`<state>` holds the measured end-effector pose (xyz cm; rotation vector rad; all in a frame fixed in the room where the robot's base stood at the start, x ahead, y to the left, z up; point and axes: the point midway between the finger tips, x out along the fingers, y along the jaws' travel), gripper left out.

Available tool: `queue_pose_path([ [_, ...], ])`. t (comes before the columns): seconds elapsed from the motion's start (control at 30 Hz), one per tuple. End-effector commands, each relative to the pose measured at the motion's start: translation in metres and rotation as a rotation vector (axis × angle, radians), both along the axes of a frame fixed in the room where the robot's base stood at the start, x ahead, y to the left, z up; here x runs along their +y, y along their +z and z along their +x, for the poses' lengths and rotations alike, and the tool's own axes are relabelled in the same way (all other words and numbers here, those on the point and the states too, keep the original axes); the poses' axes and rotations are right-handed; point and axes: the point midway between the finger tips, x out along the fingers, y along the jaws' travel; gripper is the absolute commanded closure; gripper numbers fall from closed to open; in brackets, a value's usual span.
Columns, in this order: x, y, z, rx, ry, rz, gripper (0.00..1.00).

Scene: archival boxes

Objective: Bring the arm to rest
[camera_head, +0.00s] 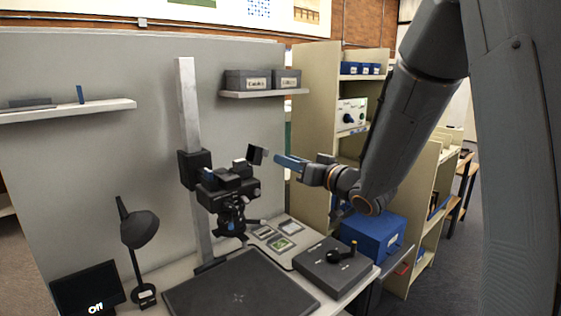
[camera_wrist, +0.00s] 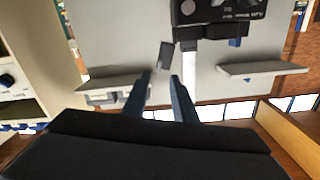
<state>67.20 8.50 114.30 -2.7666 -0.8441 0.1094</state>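My gripper (camera_head: 276,160) is held out in the air at the end of my arm, to the right of the camera on the copy stand. In the wrist view my gripper (camera_wrist: 162,76) shows two dark fingers with a gap between them and nothing held in it. The black camera (camera_head: 228,188) is mounted on a pale upright column (camera_head: 188,110). A small dark panel (camera_head: 257,154) sits just left of my fingertips, apparently apart from them. It also shows beyond the fingers in the wrist view (camera_wrist: 165,55).
Below are a dark baseboard (camera_head: 240,290), a grey box with a black knob (camera_head: 335,265) and several small framed pieces. A blue box (camera_head: 373,236) stands right, under my arm. A desk lamp (camera_head: 139,230) is left. Wall shelves (camera_head: 265,93) and a beige shelving unit (camera_head: 313,120) stand behind.

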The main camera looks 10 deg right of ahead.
Motion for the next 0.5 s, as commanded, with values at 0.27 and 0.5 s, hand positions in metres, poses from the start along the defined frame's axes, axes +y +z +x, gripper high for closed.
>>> queue_pose_path([
  [0.27, -0.0022, 0.0001, -0.004, 0.0, 0.001, 0.0, 0.75],
  [0.5, -0.0079, -0.009, -0.0024, 0.03, -0.039, -0.036, 0.75],
])
